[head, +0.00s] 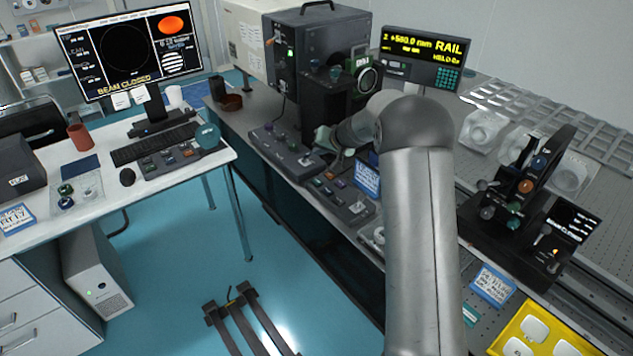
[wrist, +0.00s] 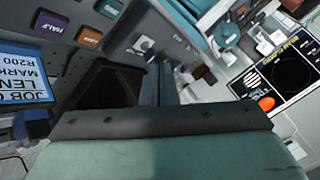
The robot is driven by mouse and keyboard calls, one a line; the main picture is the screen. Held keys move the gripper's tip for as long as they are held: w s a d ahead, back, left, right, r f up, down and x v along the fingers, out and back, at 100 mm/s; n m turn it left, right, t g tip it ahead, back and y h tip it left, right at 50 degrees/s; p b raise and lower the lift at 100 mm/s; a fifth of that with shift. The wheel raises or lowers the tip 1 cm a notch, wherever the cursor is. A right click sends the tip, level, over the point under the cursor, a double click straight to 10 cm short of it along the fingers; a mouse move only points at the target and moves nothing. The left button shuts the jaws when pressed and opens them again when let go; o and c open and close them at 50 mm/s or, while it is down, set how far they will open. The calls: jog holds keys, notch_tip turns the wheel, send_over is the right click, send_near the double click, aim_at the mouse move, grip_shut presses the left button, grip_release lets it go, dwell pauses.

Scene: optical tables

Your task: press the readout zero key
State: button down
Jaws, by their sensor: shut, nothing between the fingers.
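The rail readout (head: 427,57) stands at the back of the bench in the head view, with a lit yellow display and a small keypad (head: 447,78) at its right. The lettering on its keys is too small to read, so I cannot tell which is the zero key. My gripper (head: 325,140) is left of and in front of the readout, low over the bench beside the control boxes. In the wrist view my gripper (wrist: 165,88) points down past a grey panel. Its fingers are shut and empty. The readout is not seen in the wrist view.
Two button boxes (head: 287,152) (head: 338,195) lie along the bench's front edge. A black instrument (head: 340,105) stands behind my gripper. A knobbed stage (head: 530,190) stands right.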

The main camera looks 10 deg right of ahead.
jog(key=b, duration=0.4)
send_over(319, 183)
notch_tip(319, 183, down, 8)
jog(key=shift+d+r, duration=0.1)
jog(key=shift+r, duration=0.1)
jog(key=shift+f+b, duration=0.55)
jog(key=shift+b, duration=0.45)
jog(key=shift+f, duration=0.1)
dwell(0.8)
jog(key=shift+f+b, duration=0.35)
jog(key=shift+b, duration=0.4)
jog(key=shift+f+b, duration=0.4)
jog(key=shift+b, duration=0.35)
dwell(0.3)
jog(key=shift+r, duration=0.85)
jog(key=shift+r+p, duration=0.1)
jog(key=shift+p, duration=0.2)
